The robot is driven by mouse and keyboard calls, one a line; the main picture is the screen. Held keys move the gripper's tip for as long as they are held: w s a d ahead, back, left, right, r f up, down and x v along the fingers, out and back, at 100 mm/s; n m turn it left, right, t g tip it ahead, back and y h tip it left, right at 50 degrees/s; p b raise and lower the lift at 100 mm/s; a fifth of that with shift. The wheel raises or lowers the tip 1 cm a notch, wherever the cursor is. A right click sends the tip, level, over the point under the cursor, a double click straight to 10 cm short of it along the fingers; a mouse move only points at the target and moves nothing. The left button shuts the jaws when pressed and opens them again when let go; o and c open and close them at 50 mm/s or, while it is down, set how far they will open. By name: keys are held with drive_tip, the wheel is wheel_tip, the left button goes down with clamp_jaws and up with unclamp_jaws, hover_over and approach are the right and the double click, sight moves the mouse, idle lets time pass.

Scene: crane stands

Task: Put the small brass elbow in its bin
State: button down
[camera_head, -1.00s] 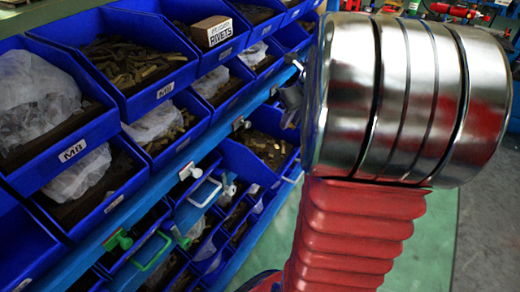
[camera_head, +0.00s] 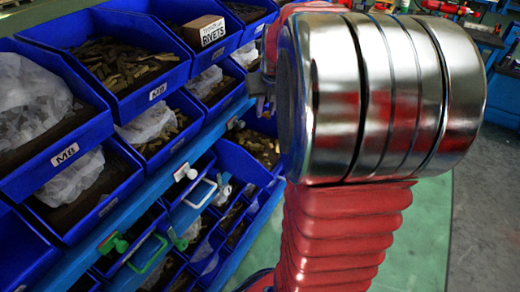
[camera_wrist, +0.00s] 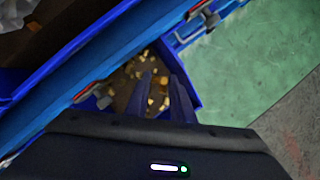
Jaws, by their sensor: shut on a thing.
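In the wrist view, my gripper (camera_wrist: 160,84) points down over a blue bin (camera_wrist: 189,90) that holds small brass-coloured pieces. Its two dark fingers are closed on a small piece, taken to be the small brass elbow; it is hard to tell from the brass pieces behind it. In the head view, part of my gripper (camera_head: 259,86) shows as grey metal at the left of my shiny wrist joint, in front of the shelves.
Tiers of blue bins fill the left side, including one marked M8 (camera_head: 113,193) and a box marked RIVETS (camera_head: 204,33). A blue shelf rail (camera_wrist: 84,78) with clips runs close to the gripper. Green floor (camera_wrist: 245,70) is open to the right.

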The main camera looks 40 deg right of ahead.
idle(0.3)
hover_over(264, 139)
drive_tip(key=s, duration=0.2)
drive_tip(key=shift+w+a+f, duration=0.1)
drive_tip(key=shift+a+f, duration=0.05)
drive_tip(key=shift+f, duration=0.9)
drive_tip(key=shift+w+a+f, duration=0.1)
drive_tip(key=shift+a+f, duration=0.05)
drive_tip(key=shift+f, duration=0.85)
drive_tip(key=shift+w+a+f, duration=0.1)
drive_tip(key=shift+a+f, duration=0.05)
drive_tip(key=shift+f, duration=0.9)
drive_tip(key=shift+f, duration=1.9)
drive_tip(key=c, duration=1.5)
unclamp_jaws()
drive_tip(key=shift+c, duration=0.2)
drive_tip(key=v, duration=1.2)
